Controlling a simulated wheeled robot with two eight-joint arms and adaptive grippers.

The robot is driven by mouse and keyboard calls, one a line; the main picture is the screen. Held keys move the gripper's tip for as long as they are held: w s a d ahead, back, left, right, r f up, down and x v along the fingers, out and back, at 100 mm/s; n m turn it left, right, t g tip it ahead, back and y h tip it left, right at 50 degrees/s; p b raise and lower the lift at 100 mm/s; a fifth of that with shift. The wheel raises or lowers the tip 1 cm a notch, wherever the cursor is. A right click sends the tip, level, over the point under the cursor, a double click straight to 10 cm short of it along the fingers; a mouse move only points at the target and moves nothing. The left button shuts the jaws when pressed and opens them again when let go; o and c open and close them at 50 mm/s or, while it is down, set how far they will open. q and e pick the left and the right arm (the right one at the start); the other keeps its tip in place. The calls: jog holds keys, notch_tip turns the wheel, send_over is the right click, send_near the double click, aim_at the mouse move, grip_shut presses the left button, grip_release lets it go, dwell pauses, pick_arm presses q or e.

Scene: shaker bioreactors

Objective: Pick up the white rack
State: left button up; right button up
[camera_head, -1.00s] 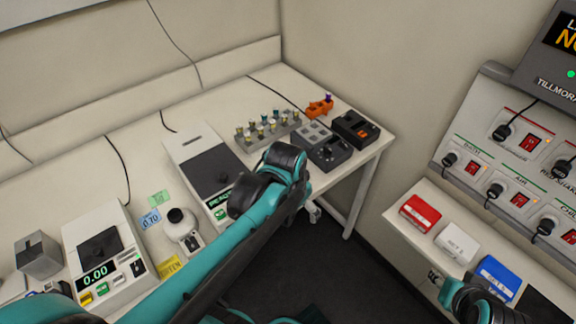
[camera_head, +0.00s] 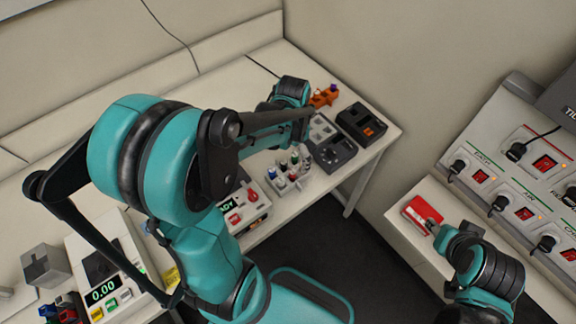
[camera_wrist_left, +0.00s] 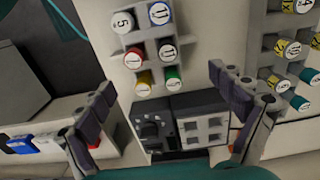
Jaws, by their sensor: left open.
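A pale, near-white rack (camera_wrist_left: 147,47) holds several tubes with white, red, yellow, green and blue numbered caps. It stands upright on the bench in the head view (camera_head: 281,187), just in front of the grey control box. My left gripper (camera_wrist_left: 160,80) is open and empty. In the left wrist view, its two fingers are spread wide below the rack, to either side of the grey box, and the rack is not between them. In the head view my left arm hides most of this gripper. My right gripper (camera_head: 439,231) is beside the red box; its jaws are too small to read.
A grey control box (camera_head: 334,153) and black box (camera_head: 362,122) sit near the bench's right end. An orange holder (camera_head: 325,97) is behind. Another rack of capped vials (camera_wrist_left: 288,62) stands close by. A red box (camera_head: 422,212) lies on the right shelf.

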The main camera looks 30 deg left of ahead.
aim_at(288, 176)
pick_arm(q)
jog(key=f, duration=0.2)
jog(key=f+b, duration=0.1)
jog(key=f, duration=0.1)
jog(key=f+b, duration=0.1)
jog(key=f, duration=0.1)
jog(key=shift+s+d+f, duration=0.25)
jog(key=shift+d+f, duration=0.05)
jog(key=shift+f, duration=0.05)
jog(key=shift+c, duration=0.3)
jog(key=c, duration=1.3)
